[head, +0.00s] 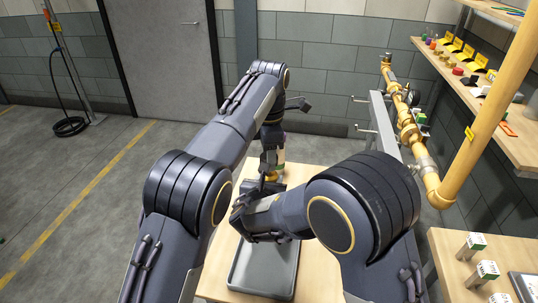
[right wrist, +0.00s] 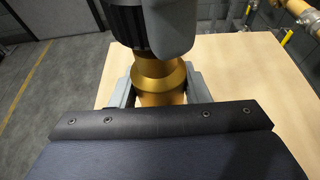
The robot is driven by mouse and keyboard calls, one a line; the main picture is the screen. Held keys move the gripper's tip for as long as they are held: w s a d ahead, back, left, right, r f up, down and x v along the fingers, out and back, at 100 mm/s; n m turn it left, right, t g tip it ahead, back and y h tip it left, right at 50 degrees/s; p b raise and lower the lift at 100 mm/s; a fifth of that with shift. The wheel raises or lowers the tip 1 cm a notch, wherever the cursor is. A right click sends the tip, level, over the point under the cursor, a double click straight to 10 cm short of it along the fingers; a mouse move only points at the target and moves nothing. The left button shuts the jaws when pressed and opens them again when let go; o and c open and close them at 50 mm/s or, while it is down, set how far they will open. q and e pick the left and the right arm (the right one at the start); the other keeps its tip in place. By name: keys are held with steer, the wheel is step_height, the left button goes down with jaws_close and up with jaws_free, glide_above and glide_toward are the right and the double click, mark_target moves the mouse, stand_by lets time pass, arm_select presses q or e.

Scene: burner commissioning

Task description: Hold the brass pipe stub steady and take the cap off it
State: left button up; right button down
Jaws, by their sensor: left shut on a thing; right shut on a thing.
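The brass pipe stub (right wrist: 158,98) is upright in the right wrist view, with a flared collar on its upper part. My right gripper (right wrist: 160,92) is shut on it, one grey finger on each side. My left gripper (right wrist: 155,35) comes down from above and covers the stub's top end; it is shut there on the cap, which is hidden inside it. In the head view a bit of the brass (head: 271,178) shows between my left gripper (head: 271,160) and my right gripper (head: 266,188). Whether cap and stub are apart cannot be told.
A grey tray (head: 240,278) lies on the wooden table (head: 312,262) below my arms. On the right are a yellow gas pipe (head: 490,100), a shelf with small parts (head: 470,70), and a bench (head: 505,250) with tagged blocks. The floor to the left is open.

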arm_select(q)
steer(key=shift+r, duration=2.05)
arm_select(e)
steer(key=c, duration=0.7)
jaws_free()
